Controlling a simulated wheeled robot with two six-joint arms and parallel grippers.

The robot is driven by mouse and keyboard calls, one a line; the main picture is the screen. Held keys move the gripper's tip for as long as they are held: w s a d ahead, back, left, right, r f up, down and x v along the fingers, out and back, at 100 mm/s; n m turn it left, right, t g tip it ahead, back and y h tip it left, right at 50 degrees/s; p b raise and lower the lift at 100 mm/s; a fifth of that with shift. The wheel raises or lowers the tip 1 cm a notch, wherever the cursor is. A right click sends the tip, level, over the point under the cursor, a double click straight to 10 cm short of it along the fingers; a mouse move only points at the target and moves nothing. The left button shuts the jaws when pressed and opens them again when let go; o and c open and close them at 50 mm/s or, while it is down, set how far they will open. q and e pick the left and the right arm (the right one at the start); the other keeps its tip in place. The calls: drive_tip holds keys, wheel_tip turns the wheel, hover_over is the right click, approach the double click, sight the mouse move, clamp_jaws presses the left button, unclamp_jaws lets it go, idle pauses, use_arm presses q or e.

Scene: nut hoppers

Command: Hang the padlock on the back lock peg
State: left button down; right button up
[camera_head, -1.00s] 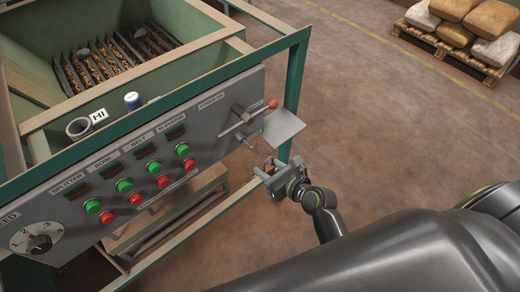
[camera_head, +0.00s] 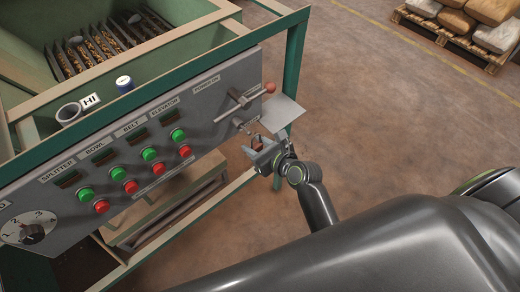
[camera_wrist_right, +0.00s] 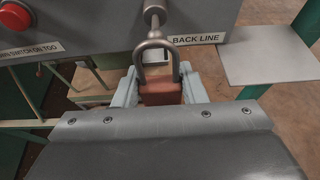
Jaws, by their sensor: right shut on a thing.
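My right gripper (camera_head: 262,153) is shut on the padlock just in front of the grey control panel, near its lower right corner. In the right wrist view the padlock (camera_wrist_right: 160,93) has a red-brown body between the two pale fingers, and its grey shackle (camera_wrist_right: 157,45) points up. The lock peg (camera_wrist_right: 154,14) beside the BACK LINE label is a metal pin with a rounded end. The shackle's top overlaps the peg's end in this view; I cannot tell whether it is around the peg or in front of it. My left gripper is not in view.
A lever with a red-brown knob (camera_head: 270,88) sticks out above the peg. A thin grey plate (camera_head: 283,113) juts out at the right by the green frame post (camera_head: 294,65). Red and green buttons line the panel (camera_head: 215,110). Open floor lies to the right.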

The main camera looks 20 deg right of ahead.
drive_tip(key=x, duration=0.2)
drive_tip(key=r+b+x, duration=0.1)
drive_tip(key=x, duration=0.1)
drive_tip(key=shift+w+a+f, duration=0.15)
drive_tip(key=shift+w+a, duration=0.05)
drive_tip(key=shift+w, duration=0.3)
drive_tip(key=shift+w+f, duration=0.1)
drive_tip(key=shift+f, duration=0.1)
idle(0.6)
drive_tip(key=o, duration=1.1)
